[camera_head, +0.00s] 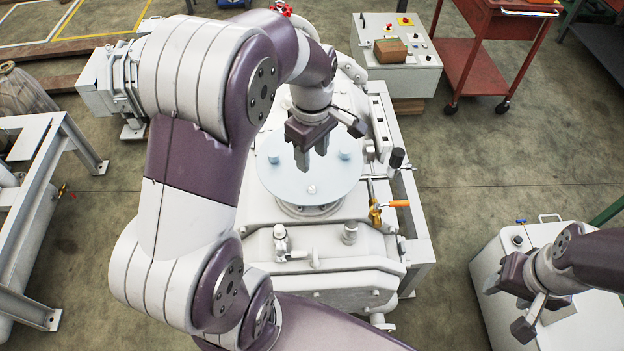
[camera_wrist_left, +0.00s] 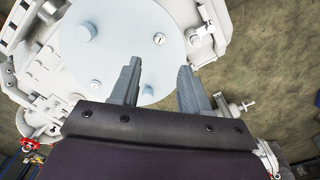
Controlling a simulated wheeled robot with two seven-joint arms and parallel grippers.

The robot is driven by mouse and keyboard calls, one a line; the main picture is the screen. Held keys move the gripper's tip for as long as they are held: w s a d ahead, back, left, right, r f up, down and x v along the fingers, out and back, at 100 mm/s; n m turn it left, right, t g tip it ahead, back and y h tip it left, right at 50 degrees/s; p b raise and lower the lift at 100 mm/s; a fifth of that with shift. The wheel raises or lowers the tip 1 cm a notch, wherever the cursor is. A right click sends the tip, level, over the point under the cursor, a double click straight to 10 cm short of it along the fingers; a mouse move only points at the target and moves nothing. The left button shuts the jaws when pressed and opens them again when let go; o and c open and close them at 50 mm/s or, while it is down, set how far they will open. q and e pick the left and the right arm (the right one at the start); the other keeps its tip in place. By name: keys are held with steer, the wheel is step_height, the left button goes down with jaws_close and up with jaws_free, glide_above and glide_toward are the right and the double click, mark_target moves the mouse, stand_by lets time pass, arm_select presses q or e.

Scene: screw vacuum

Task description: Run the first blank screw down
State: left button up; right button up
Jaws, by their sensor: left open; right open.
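The pale blue round blank (camera_head: 330,190) lies flat on top of the white vacuum machine (camera_head: 310,240); the wrist view also shows the blank (camera_wrist_left: 125,50). One small metallic screw head (camera_head: 311,189) sits near its front edge. Two bluish studs stand on it, one at left (camera_head: 273,158) and one at right (camera_head: 344,154). My left gripper (camera_head: 312,160) is open above the blank, fingers pointing down. I cannot tell which screw is first. My right gripper (camera_head: 507,308) is open and empty at lower right.
An orange-handled valve (camera_head: 392,204) and a black knob (camera_head: 397,157) stand at the machine's right side. A white control box (camera_head: 395,75) and a red cart (camera_head: 480,60) stand behind. A white cabinet (camera_head: 490,262) is beneath my right arm. Bare floor lies between.

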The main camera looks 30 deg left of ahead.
mark_target(312, 188)
arm_select(q)
step_height(312, 188, down, 10)
steer(key=shift+f+p, duration=0.1)
steer(key=shift+p, duration=0.7)
jaws_close()
